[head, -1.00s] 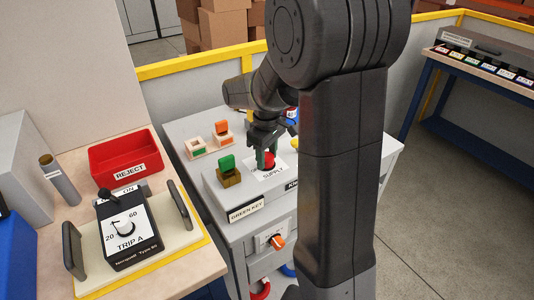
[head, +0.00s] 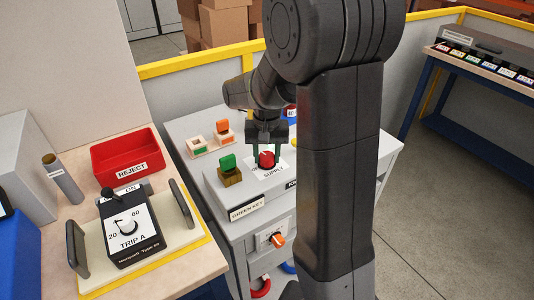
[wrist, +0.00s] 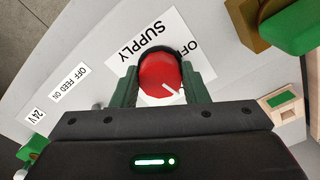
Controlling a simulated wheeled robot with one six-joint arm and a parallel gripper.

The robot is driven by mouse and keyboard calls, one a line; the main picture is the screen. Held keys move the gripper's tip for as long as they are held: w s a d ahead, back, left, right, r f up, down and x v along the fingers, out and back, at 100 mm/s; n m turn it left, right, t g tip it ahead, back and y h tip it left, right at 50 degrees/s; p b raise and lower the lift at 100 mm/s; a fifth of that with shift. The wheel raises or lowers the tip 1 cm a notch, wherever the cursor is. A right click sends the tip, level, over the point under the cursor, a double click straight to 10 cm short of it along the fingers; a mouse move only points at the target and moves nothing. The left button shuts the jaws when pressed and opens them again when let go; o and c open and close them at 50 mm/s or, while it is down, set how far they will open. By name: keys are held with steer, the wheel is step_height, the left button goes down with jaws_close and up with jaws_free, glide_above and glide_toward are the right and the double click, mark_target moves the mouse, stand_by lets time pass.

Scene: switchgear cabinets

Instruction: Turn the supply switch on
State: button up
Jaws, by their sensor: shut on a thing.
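The supply switch (head: 266,159) is a red round knob on a white plate marked SUPPLY, on top of the grey cabinet. In the wrist view the red knob (wrist: 160,74) has a white pointer line toward the lower right of the picture. My gripper (head: 268,154) is over the plate with its green fingers on either side of the knob. In the wrist view my gripper (wrist: 160,88) is shut on the knob, one finger at each side. Part of the OFF lettering is hidden by the knob and a finger.
A green key block (head: 228,167) stands left of the switch, near the GREEN KEY label (head: 246,209). An orange block (head: 222,131) stands behind it. A red REJECT bin (head: 127,157) and the TRIP A unit (head: 130,228) are on the left bench.

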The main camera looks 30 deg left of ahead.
mark_target(267, 156)
steer(key=shift+r+m, duration=0.1)
steer(key=shift+m, duration=1.1)
steer(key=o, duration=1)
steer(key=shift+c, duration=0.2)
step_height(267, 156, up, 14)
steer(key=shift+f, duration=0.25)
